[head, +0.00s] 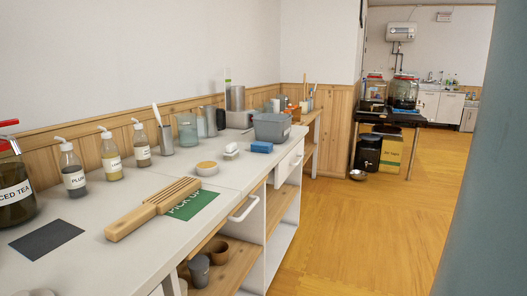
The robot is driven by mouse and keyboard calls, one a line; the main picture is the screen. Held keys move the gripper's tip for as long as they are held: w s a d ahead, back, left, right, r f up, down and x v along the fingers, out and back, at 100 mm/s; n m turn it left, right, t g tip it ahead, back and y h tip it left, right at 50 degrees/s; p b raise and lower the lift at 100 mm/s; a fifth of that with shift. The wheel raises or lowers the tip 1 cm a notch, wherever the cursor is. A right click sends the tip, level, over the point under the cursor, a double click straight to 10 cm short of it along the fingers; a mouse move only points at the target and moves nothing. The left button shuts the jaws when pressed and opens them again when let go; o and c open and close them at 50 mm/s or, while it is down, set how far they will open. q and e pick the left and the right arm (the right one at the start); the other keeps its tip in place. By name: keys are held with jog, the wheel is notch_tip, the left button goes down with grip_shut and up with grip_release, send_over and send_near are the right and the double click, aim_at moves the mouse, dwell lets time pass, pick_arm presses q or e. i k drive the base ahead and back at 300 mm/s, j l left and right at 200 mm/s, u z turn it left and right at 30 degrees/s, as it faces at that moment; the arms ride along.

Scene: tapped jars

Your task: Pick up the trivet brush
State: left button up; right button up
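No thing in the head view is plainly marked as the trivet brush. A light wooden piece (154,207) with a blocky handle and a slatted far end lies on the white counter (135,258). Its slatted end overlaps a green mat (193,205) with white lettering. A small white brush-like item (231,151) lies farther back, beside a round white dish (207,169) with a tan top. I cannot tell for certain which is the trivet brush. Neither of my grippers is in view.
Pump bottles (73,172) and a tapped jar (15,190) stand along the wall side. A dark mat (47,238) lies near the front. A blue block (262,147) and a grey tub (271,127) are farther back. The wooden floor (345,235) is clear to the right.

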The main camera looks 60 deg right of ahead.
aim_at(232, 153)
jog(key=z, duration=1.65)
